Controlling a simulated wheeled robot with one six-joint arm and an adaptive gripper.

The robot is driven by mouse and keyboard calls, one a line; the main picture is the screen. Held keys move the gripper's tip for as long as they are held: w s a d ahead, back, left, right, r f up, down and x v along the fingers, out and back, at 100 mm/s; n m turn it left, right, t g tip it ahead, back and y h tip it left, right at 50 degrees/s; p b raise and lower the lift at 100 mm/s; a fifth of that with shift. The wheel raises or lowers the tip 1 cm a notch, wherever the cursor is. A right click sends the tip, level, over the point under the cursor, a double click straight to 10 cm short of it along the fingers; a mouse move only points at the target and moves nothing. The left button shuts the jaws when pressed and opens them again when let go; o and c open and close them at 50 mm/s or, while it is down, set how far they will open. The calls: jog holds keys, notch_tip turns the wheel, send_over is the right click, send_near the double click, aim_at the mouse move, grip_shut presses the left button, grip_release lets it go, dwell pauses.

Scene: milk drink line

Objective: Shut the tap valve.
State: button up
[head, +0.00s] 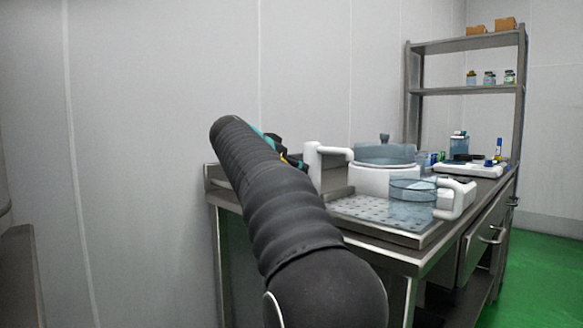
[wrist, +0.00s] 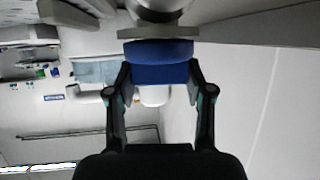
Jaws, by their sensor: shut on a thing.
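The tap valve shows in the wrist view as a blue handle (wrist: 160,73) under a round metal body (wrist: 162,8). My gripper (wrist: 160,85) has one finger on each side of the blue handle and is shut on it. In the head view my black arm runs up and away from the front. Only a bit of my gripper (head: 273,142) shows past the arm there, and the valve is hidden. I cannot tell from these frames how far the valve is turned.
A metal table (head: 385,262) stands right of my arm. On it are a perforated tray (head: 365,208), a clear jug with a white handle (head: 458,198), a white pot (head: 385,180) with a lid, and a scale (head: 470,169). A shelf rack (head: 465,45) stands behind. Green floor lies right.

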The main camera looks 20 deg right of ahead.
jog(key=shift+m+g+h+p, duration=0.45)
jog(key=shift+m+g, duration=0.35)
jog(key=shift+g, duration=0.1)
jog(key=o, duration=1.2)
jog(key=v, duration=1.2)
jog(key=shift+w, duration=0.15)
